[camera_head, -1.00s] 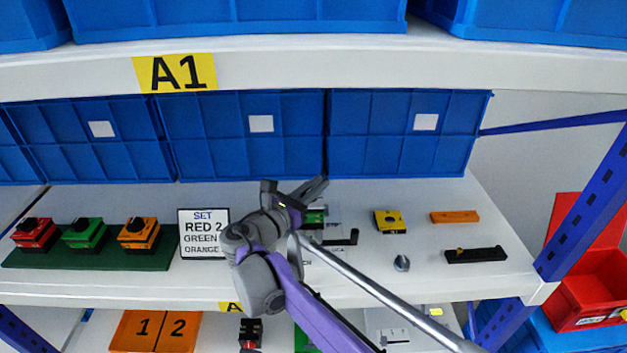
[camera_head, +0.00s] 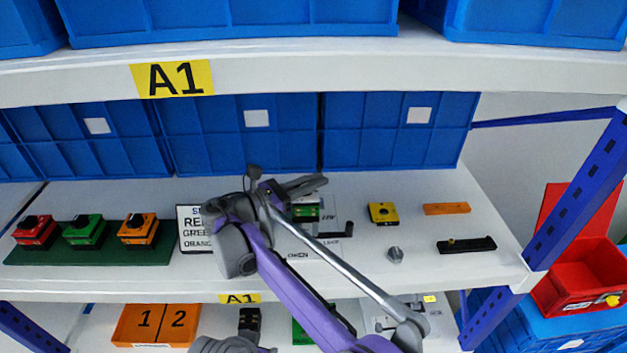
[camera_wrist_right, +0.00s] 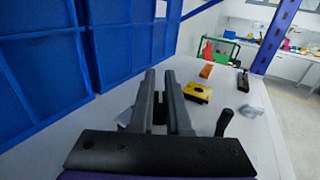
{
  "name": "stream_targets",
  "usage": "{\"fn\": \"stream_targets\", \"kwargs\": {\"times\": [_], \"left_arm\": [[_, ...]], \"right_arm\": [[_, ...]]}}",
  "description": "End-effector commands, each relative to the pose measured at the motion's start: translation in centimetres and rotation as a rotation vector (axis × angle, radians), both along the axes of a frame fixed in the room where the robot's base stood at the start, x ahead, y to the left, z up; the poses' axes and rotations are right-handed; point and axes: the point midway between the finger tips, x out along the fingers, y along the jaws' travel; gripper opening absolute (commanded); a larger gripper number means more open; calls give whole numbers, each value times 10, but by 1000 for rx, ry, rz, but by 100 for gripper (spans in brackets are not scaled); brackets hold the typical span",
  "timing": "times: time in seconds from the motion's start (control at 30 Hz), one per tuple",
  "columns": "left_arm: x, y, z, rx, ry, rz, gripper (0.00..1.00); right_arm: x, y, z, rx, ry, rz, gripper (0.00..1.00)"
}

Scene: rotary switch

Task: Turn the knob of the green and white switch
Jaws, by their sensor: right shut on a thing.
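The green and white switch (camera_head: 306,213) sits on the white shelf, partly hidden under my right gripper; its green part and some white show in the head view. My right gripper (camera_head: 308,184) lies across the top of it, fingers pointing right. In the right wrist view my right gripper's two fingers (camera_wrist_right: 160,74) are close together, with a dark piece, taken to be the knob (camera_wrist_right: 159,108), between them. The knob is hidden in the head view, so its angle cannot be told.
A white panel with a black handle (camera_head: 340,233) adjoins the switch. To its right lie a yellow block (camera_head: 383,213), a grey nut (camera_head: 395,255), an orange bar (camera_head: 447,209) and a black bar (camera_head: 467,245). Blue bins (camera_head: 255,140) stand close behind.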

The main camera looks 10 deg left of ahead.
Motion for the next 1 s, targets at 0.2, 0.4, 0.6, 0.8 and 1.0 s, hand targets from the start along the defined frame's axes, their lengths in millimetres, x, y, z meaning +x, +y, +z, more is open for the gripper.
{"fn": "stream_targets", "kwargs": {"times": [0.2, 0.4, 0.6, 0.8, 1.0], "left_arm": [[0, 0, 0, 0, 0, 0, 52], [0, 0, 0, 0, 0, 0, 52], [0, 0, 0, 0, 0, 0, 52], [0, 0, 1, 0, 0, 0, 52], [1, 0, 3, 0, -2, 0, 52]], "right_arm": [[0, 0, 0, -1, -1, 1, 22], [0, 0, 0, -1, -1, 1, 45], [0, 0, 1, -1, -1, 1, 45], [0, 0, 20, -1, -1, 2, 45], [0, 0, 59, -1, -1, 2, 45]]}}
